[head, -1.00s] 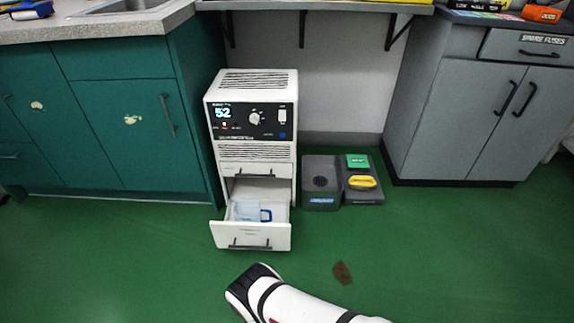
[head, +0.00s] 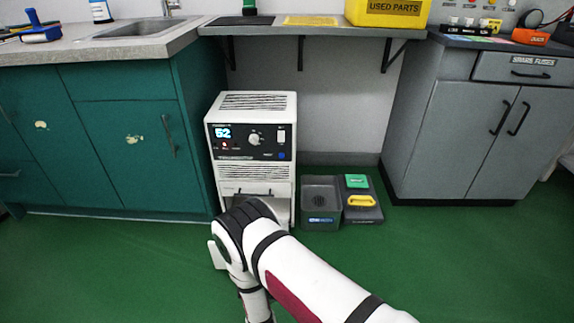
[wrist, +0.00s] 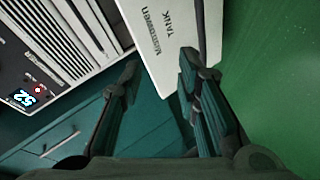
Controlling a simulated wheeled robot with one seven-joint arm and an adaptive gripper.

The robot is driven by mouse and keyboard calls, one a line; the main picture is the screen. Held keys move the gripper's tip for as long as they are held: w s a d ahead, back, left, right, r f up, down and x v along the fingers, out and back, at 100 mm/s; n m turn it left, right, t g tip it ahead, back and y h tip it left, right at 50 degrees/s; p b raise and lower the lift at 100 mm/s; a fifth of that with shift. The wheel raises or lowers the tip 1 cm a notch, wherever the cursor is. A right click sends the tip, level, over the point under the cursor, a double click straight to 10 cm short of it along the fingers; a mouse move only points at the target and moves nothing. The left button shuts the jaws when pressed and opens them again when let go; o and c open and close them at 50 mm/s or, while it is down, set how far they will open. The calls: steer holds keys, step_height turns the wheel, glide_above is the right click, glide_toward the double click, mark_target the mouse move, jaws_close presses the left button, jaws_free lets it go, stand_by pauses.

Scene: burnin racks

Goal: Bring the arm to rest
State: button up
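My gripper (wrist: 160,64) is open in the wrist view, with its two dark fingers spread apart and nothing seen held between them. A white panel (wrist: 165,40) lettered "TANK" lies beyond the fingertips. In the head view my arm bends in front of the white dehumidifier (head: 251,108), whose display reads 52. The dehumidifier also shows at the upper left of the wrist view (wrist: 70,40). A white edge (head: 216,255) shows left of my arm. The gripper itself is not visible in the head view.
Teal cabinets (head: 130,145) are left, grey cabinets (head: 460,130) right. A wall shelf (head: 310,28) holds a yellow box (head: 388,12). Green floor (head: 450,260) is open at right.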

steer(key=w+r+m+g, duration=0.1)
steer(key=w+r+m, duration=0.2)
steer(key=w+r, duration=0.5)
steer(key=d+r+m+g+h, duration=0.1)
steer(key=d+r+m+g, duration=0.15)
steer(key=r, duration=0.75)
steer(key=d+r+m+g, duration=0.1)
steer(key=d+r, duration=0.2)
steer(key=r, duration=0.8)
steer(key=s+d+r+m+g, duration=0.1)
steer(key=s+d+r+m, duration=0.1)
steer(key=s+d+r, duration=0.5)
steer(key=s+d+r+m+g, duration=0.15)
steer(key=s+d+r, duration=0.25)
steer(key=r, duration=0.5)
steer(key=s+d+r+m+g+h, duration=0.1)
steer(key=s+d+r+m+g, duration=0.3)
steer(key=s, duration=0.8)
steer(key=s+d+r+m+t+h, duration=0.15)
steer(key=s+d, duration=0.45)
steer(key=s, duration=0.6)
steer(key=s+d+r+m+g, duration=0.1)
steer(key=s+d+r+g, duration=0.3)
steer(key=s, duration=0.8)
step_height(320, 180, up, 38)
steer(key=d+t+p, duration=0.1)
steer(key=t+p, duration=0.4)
steer(key=p, duration=3.1)
steer(key=shift+w+d+f+p, duration=0.25)
steer(key=shift+p, duration=0.1)
